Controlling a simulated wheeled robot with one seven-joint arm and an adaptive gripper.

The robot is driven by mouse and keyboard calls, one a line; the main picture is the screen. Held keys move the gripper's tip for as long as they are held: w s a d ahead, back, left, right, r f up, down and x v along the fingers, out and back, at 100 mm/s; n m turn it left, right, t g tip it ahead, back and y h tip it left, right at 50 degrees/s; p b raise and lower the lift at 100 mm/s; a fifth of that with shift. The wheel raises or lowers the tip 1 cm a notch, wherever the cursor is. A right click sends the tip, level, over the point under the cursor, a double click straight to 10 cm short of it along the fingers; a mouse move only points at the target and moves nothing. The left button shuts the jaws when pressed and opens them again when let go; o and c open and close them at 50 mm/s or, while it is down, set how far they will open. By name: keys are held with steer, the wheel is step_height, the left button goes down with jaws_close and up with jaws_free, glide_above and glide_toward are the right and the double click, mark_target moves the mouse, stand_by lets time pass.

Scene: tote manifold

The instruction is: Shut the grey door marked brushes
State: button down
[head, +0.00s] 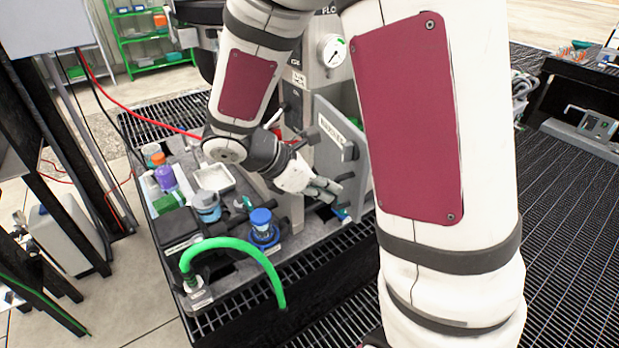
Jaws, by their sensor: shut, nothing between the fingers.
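The grey door (332,160) stands swung out from the grey cabinet in the head view, with a dark handle on its face. Small lettering runs near its top edge, too small to read surely. The door's right part is hidden behind my arm. My gripper (331,190) is shut and empty, in front of the lower part of the door and to the left of its visible face. I cannot tell whether the fingers touch the door.
A pressure gauge (332,50) sits above the door. Black grating floor lies at right.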

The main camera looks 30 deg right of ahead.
mark_target(358, 192)
steer(key=shift+s+d+p, duration=0.2)
steer(key=shift+d, duration=0.8)
steer(key=shift+s+d+p, duration=0.15)
steer(key=shift+d+p, duration=0.05)
steer(key=shift+d, duration=0.8)
steer(key=shift+d, duration=0.1)
